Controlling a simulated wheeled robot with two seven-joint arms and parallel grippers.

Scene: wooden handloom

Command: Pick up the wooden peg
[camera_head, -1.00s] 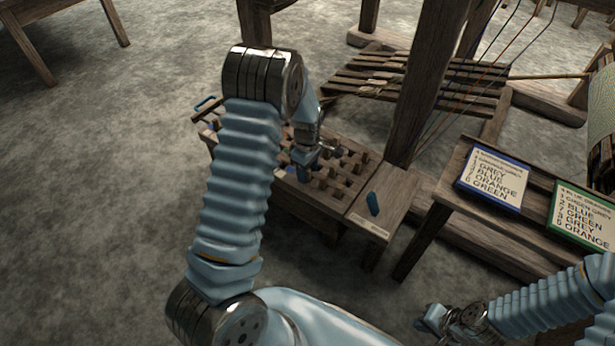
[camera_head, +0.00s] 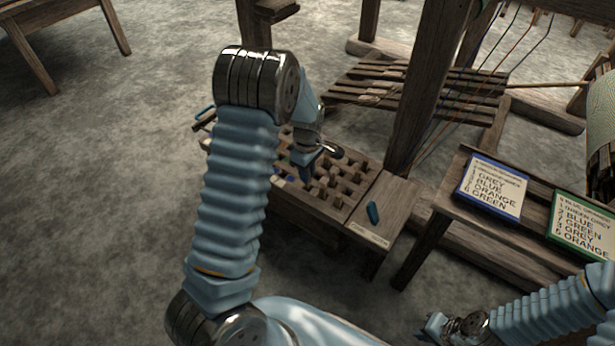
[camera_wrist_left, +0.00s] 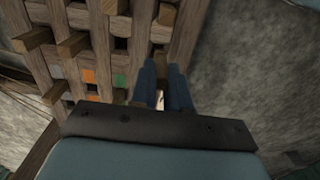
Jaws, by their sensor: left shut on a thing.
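The wooden pegs (camera_head: 345,184) stand upright in rows in a slotted wooden rack on the low bench.
A blue-teal piece (camera_head: 373,213) lies on the bench's right end. A blue-framed card (camera_head: 494,186) and a green-framed card (camera_head: 583,224) rest on the loom bench. A thick loom post (camera_head: 425,85) rises just behind the rack. Orange and green squares (camera_wrist_left: 88,76) show between the slats.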

